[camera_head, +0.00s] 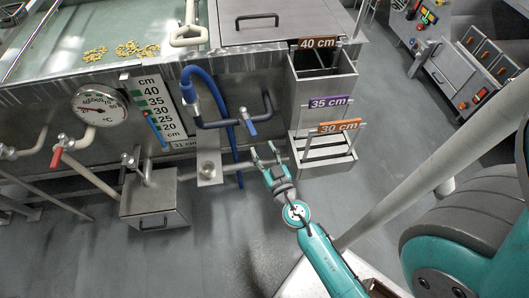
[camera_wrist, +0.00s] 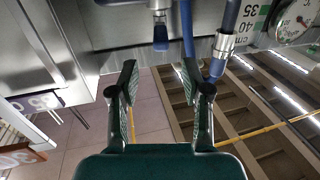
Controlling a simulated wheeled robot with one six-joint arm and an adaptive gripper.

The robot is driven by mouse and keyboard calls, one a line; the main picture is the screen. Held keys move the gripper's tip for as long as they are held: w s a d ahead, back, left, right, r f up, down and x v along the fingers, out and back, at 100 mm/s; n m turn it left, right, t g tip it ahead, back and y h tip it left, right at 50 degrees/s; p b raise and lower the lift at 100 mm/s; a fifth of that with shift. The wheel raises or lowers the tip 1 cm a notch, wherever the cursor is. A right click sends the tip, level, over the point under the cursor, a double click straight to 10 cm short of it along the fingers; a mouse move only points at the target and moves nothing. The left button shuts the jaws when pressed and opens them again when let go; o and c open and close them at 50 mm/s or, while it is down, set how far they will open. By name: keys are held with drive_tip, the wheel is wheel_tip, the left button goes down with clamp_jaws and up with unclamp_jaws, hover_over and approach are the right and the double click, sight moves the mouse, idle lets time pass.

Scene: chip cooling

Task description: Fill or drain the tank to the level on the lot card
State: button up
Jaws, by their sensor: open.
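The steel tank (camera_head: 222,60) fills the upper left, with pale liquid and yellow chips in it. Its level scale (camera_head: 152,103) is marked in cm from 40 to 20, with a small plate reading 31 cm (camera_head: 184,145) below right. A tap with a blue lever (camera_head: 248,124) and a blue hose (camera_head: 221,105) hang on the front; a red-handled valve (camera_head: 59,150) is at left. My gripper (camera_head: 264,151) is open and empty, below the blue lever. It also shows in the wrist view (camera_wrist: 158,80).
A round thermometer (camera_head: 100,106) sits left of the scale. A steel box (camera_head: 156,205) stands below the tank front. A control cabinet (camera_head: 455,75) is at upper right. The grey floor (camera_head: 170,262) is clear in front.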

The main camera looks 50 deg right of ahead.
drive_tip(key=shift+s+a, duration=0.15)
drive_tip(key=shift+s, duration=0.15)
